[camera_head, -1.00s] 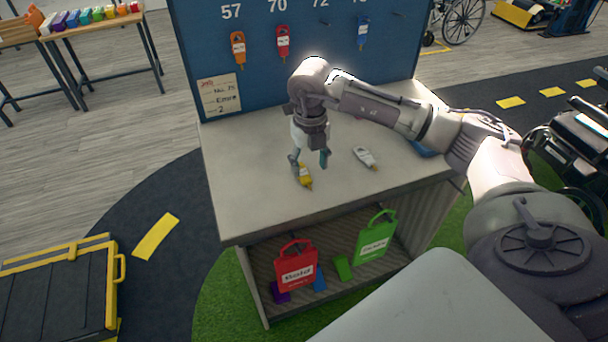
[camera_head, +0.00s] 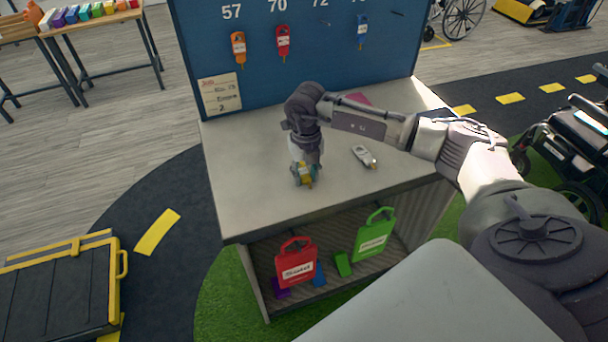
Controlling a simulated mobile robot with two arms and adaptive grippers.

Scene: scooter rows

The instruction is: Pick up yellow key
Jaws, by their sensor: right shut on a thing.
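The yellow key (camera_head: 307,182) is on the grey counter (camera_head: 246,203), near its front left part. My right gripper (camera_head: 305,178) points down over it and is shut on it. The fingers hide most of the key, so only a bit of yellow shows. I cannot tell whether the key still touches the counter. My left gripper is not in view.
A white key (camera_head: 364,157) lies on the counter right of the gripper. Orange (camera_head: 238,48), red (camera_head: 283,43) and blue (camera_head: 361,32) keys hang on the blue board (camera_head: 320,65) behind. Red (camera_head: 296,265) and green (camera_head: 373,240) bags stand on the shelf below.

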